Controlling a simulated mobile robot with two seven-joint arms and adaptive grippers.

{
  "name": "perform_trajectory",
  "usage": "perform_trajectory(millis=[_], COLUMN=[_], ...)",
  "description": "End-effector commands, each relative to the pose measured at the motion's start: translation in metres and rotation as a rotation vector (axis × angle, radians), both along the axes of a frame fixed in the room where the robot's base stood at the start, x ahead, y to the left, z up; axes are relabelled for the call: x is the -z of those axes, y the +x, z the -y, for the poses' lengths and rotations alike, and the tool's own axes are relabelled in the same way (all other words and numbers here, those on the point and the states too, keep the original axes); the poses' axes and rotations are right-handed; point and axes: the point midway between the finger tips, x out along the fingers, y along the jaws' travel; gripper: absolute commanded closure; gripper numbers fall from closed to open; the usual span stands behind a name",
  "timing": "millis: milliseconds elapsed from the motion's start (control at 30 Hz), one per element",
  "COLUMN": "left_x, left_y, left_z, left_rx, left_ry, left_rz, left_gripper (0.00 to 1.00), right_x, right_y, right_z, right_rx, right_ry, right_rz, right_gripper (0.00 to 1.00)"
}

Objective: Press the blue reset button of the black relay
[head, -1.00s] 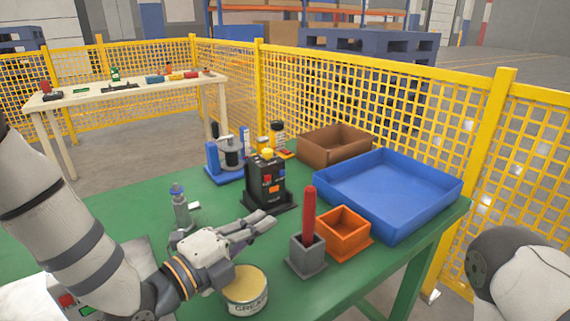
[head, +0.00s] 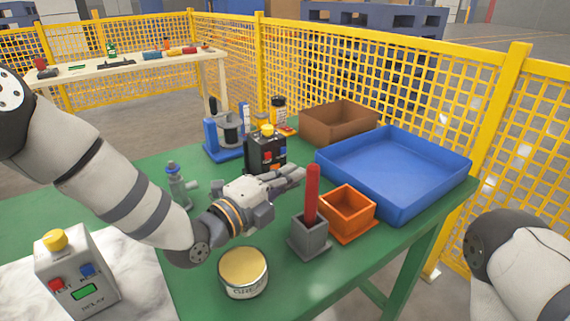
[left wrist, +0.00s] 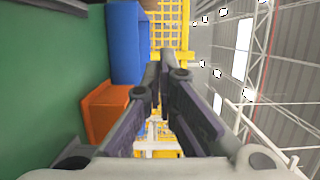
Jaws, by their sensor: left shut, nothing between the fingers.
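The black relay (head: 254,151) stands upright on the green table in the head view. It has a yellow knob on top, a red button and a blue button (head: 283,151) on its front, and an orange window lower down, partly hidden by my left gripper. My left gripper (head: 298,174) is shut and empty, in front of the relay in this view, fingers pointing right. Whether it touches the relay cannot be told. In the left wrist view its fingers (left wrist: 165,85) show, but the relay does not. My right gripper is out of view; only part of that arm shows.
A similar grey relay (head: 78,270) stands at the lower left. A grease can (head: 243,283), a grey holder (head: 308,237) with a red rod, an orange bin (head: 347,227) and a blue tray (head: 440,183) surround the gripper. A yellow fence (head: 400,80) runs behind.

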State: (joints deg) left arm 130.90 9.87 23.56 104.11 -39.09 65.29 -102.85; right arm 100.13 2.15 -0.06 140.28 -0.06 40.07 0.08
Motion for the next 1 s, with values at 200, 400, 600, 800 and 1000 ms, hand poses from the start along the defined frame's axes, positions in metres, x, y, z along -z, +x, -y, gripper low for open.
perform_trajectory(millis=[200, 400, 600, 800, 1000], left_x=[0.002, 0.001, 0.0, 0.001, 0.0], left_y=[0.033, 0.046, 0.047, 0.053, 0.063], left_z=[-0.002, -0.011, -0.012, -0.016, -0.023], left_rx=[-0.005, -0.001, 0.0, -0.002, -0.003], left_ry=[-0.001, -0.002, 0.0, 0.002, 0.0], left_rz=[-0.002, -0.001, -0.001, 0.001, 0.0], left_gripper=[1.0, 1.0, 1.0, 1.0, 1.0], right_x=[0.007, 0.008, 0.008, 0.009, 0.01], right_y=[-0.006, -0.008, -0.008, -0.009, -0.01], right_z=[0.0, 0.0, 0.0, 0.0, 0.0], right_rx=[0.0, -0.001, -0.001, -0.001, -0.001], right_ry=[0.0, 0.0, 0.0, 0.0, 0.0], right_rz=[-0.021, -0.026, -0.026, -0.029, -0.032], right_gripper=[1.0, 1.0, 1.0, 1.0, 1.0])
